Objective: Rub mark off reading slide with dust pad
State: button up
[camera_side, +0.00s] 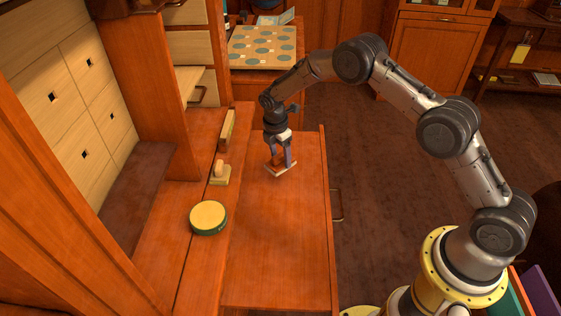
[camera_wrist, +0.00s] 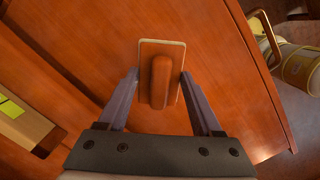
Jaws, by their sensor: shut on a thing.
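The dust pad has a pale flat base (camera_side: 283,172) and a rounded reddish-brown handle; the handle (camera_wrist: 160,82) shows in the wrist view. It sits on the reading slide (camera_side: 281,240), a flat orange-brown wooden board, towards its far end. My gripper (camera_side: 281,160) points down and is shut on the dust pad, with its fingers on either side of the handle. In the wrist view my gripper (camera_wrist: 160,78) frames the pad, and bare slide (camera_wrist: 215,55) shows around it. I can make out no mark on the visible slide; the wood under the pad is hidden.
A round tin with a yellow top (camera_side: 208,216), a small knobbed block (camera_side: 220,176) and an upright wooden block (camera_side: 228,130) stand on the ledge left of the slide. A metal handle (camera_side: 337,205) sticks out at the slide's right edge. The near half of the slide is clear.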

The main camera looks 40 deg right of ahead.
jog(key=shift+r, duration=1.75)
